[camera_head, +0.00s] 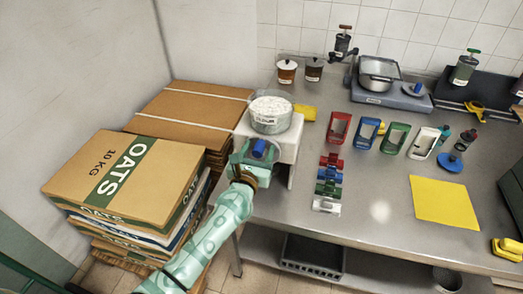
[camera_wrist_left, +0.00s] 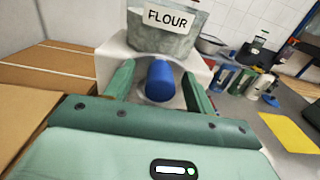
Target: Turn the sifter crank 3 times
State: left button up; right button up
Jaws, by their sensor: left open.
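The sifter (camera_head: 270,114) is a grey round tub of white flour on a white stand. In the left wrist view the tub (camera_wrist_left: 165,33) bears a FLOUR label. Its blue crank knob (camera_head: 258,148) sticks out at the front, towards me; the crank arm behind it is hardly visible. My left gripper (camera_head: 255,155) is in front of the stand. In the left wrist view its green fingers are open, one on each side of the blue knob (camera_wrist_left: 160,80), with gaps visible on both sides. My right gripper is in neither view.
The white stand (camera_head: 286,147) sits at the left end of the steel table (camera_head: 380,210). OATS boxes (camera_head: 120,180) are stacked at left. Red, blue, green and white holders, a scale with a pot (camera_head: 378,75) and a yellow mat (camera_head: 443,203) stand to the right.

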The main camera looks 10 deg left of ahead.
pick_arm(q)
jog(key=s+p, duration=0.1)
jog(key=s, duration=0.7)
jog(key=shift+s+a, duration=0.15)
jog(key=shift+s, duration=0.2)
jog(key=s+f+m+g+h, duration=0.1)
jog(key=s+f+m+g, duration=0.35)
jog(key=f+m, duration=0.9)
jog(key=s+f+m+g+h, duration=0.25)
jog(key=s+f+m, duration=0.35)
jog(key=f+m, duration=0.75)
jog(key=s+a+f+m+g+y+b, duration=0.1)
jog(key=s+a+f+m+g, duration=0.2)
jog(key=s+f+m, duration=0.35)
jog(key=s+a+f+m+g+y+b, duration=0.1)
jog(key=s+a+f+m+g+y, duration=0.15)
jog(key=s+f, duration=0.65)
jog(key=s+a+f+m+g+b, duration=0.1)
jog(key=s+a+f+g, duration=0.1)
jog(key=s, duration=0.9)
jog(key=s+a+f+m+g, duration=0.2)
jog(key=s, duration=0.8)
jog(key=shift+s+a+f+g+y+b, duration=0.3)
jog(key=shift+s+a+f+g+b, duration=0.05)
jog(key=shift+s, duration=0.05)
